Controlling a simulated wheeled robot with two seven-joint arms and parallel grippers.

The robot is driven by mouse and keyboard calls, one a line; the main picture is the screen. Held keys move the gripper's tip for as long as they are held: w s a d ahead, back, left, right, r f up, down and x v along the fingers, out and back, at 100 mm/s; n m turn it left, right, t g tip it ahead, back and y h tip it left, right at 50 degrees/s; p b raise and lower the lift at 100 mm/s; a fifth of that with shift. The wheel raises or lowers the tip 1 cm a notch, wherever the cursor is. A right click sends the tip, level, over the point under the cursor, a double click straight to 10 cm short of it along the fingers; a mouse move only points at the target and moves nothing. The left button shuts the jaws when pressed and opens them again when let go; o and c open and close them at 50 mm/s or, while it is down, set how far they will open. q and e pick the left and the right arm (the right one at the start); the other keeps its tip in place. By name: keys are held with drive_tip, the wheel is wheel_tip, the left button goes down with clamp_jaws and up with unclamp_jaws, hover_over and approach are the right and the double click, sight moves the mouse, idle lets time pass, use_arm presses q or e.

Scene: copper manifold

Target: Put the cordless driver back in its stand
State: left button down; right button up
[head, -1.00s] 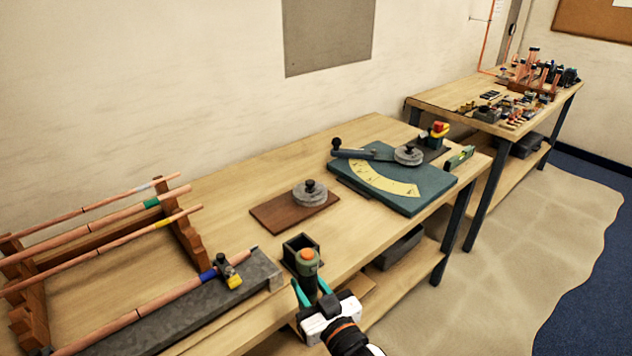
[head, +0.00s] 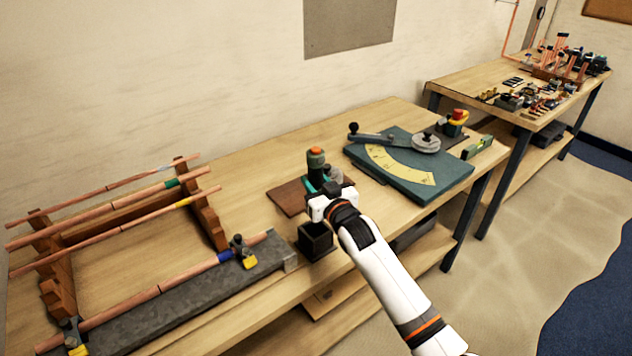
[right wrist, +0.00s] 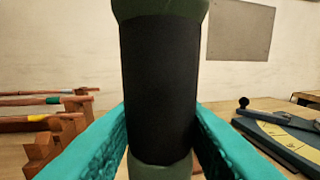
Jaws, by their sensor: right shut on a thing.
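The cordless driver (head: 316,163), dark green and black with an orange top, is held upright by my right gripper (head: 318,188). In the right wrist view, the driver's black grip (right wrist: 160,75) stands between the teal fingers of my right gripper (right wrist: 160,125), which are shut on it. The stand (head: 315,241) is a dark, square, open-topped box near the front edge of the bench. The driver appears above and behind the stand in the head view, apart from it. The driver's lower end is hidden by my gripper. My left gripper is not in view.
A brown board (head: 287,198) with a grey knobbed disc lies behind the driver, partly hidden. A teal bending plate (head: 410,178) is to the right. A grey block (head: 185,298) and a wooden rack (head: 208,215) with copper pipes stand to the left.

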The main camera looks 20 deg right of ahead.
wheel_tip(320, 180, down, 4)
drive_tip(key=b, duration=0.3)
drive_tip(key=shift+f+b, duration=0.1)
drive_tip(key=shift+b, duration=0.2)
drive_tip(key=shift+f+b, duration=2.05)
drive_tip(key=shift+f, duration=1.1)
drive_tip(key=o, duration=1.1)
drive_tip(key=shift+o, duration=0.3)
drive_tip(key=shift+f, duration=0.25)
drive_tip(key=s+d+b, duration=0.1)
drive_tip(key=s+d, duration=0.1)
drive_tip(key=s, duration=1)
drive_tip(key=shift+r, duration=0.2)
